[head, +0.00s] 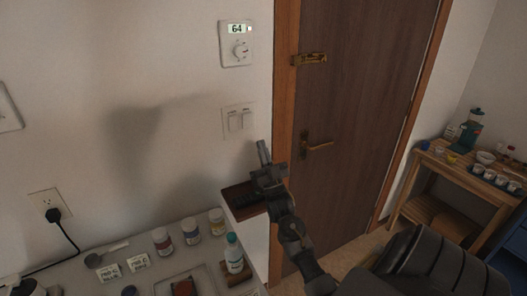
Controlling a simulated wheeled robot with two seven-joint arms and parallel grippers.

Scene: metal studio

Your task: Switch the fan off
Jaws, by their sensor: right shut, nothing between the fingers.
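A white double rocker switch plate (238,121) is on the wall, left of the door frame. A thermostat-like panel (236,43) above it has a round knob and reads 64. Part of another white wall plate (8,108) shows at the left edge. My right gripper (263,150) is shut and empty, pointing up, just below and right of the double switch in the picture; I cannot tell how far it is from the wall. No fan is visible, and the switches carry no readable label. My left gripper is not in view.
A small brown shelf (238,195) is behind and below my right gripper. A worktop (85,277) with several bottles and cards runs below. A plug sits in a wall outlet (50,205). The closed door (355,120) and a wooden table (440,165) are to the right.

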